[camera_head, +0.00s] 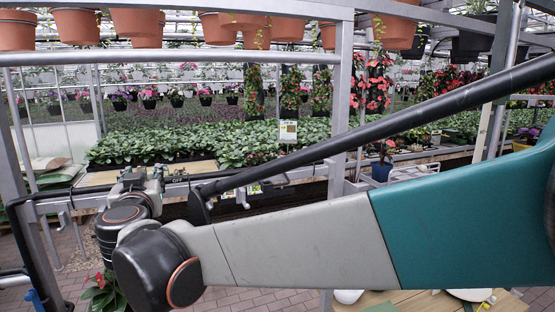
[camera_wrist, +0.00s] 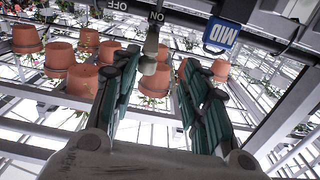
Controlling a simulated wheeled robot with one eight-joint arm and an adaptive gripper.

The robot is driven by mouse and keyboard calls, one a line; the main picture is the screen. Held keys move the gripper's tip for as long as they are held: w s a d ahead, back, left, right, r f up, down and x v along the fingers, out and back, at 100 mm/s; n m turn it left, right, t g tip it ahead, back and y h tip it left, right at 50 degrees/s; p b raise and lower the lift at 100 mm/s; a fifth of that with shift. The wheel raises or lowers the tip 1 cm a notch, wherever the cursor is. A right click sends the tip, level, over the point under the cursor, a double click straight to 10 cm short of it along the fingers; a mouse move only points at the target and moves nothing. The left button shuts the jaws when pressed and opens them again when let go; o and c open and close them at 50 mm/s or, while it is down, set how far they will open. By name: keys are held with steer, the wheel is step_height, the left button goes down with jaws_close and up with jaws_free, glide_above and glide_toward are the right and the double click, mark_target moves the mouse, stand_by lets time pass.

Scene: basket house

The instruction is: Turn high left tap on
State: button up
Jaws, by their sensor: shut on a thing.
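The tap's grey lever (camera_wrist: 151,42) shows at the top of the wrist view, beside an upside-down ON label (camera_wrist: 156,17). An OFF label (camera_wrist: 120,6) is to its left. My gripper (camera_wrist: 160,62) has green-padded fingers on either side of the lever and is shut on it. The left finger is close against the lever; the exact contact on the right side is hard to see. In the head view my gripper (camera_head: 142,180) is at the rail beside an OFF label (camera_head: 179,180). My arm hides much of the rail there.
Terracotta pots (camera_head: 137,25) hang overhead. A metal post (camera_head: 340,110) stands right of my gripper. Green plants (camera_head: 240,140) fill the bench behind. Brick floor (camera_head: 240,300) shows below.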

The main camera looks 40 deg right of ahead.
steer(key=v, duration=1.1)
steer(key=shift+r, duration=0.1)
steer(key=s+a+f+n+g+y+b, duration=0.1)
steer(key=s+f+n+y+b, duration=0.15)
steer(key=f+b, duration=0.35)
steer(key=s+a+f+n+y+b, duration=0.15)
steer(key=f+y+b, duration=0.3)
steer(key=f, duration=0.45)
steer(key=s+a+f+n+g+y+b, duration=0.1)
steer(key=s+f+n+y+b, duration=0.15)
steer(key=f+b, duration=0.4)
steer(key=s+d+f+m+g+h+b, duration=0.1)
steer(key=s+d+f+g+b, duration=0.1)
steer(key=f, duration=0.7)
steer(key=s+d+f+m+g+h+b, duration=0.1)
steer(key=s+d+f+g+h+b, duration=0.1)
steer(key=s+d+f, duration=0.4)
steer(key=s+d+f+m+g+h+b, duration=0.1)
steer(key=s+d+f+g+b, duration=0.3)
steer(key=f, duration=0.9)
steer(key=shift+s+d+b, duration=0.45)
steer(key=shift+d+b, duration=0.05)
steer(key=shift+b, duration=0.05)
steer(key=shift+h, duration=0.25)
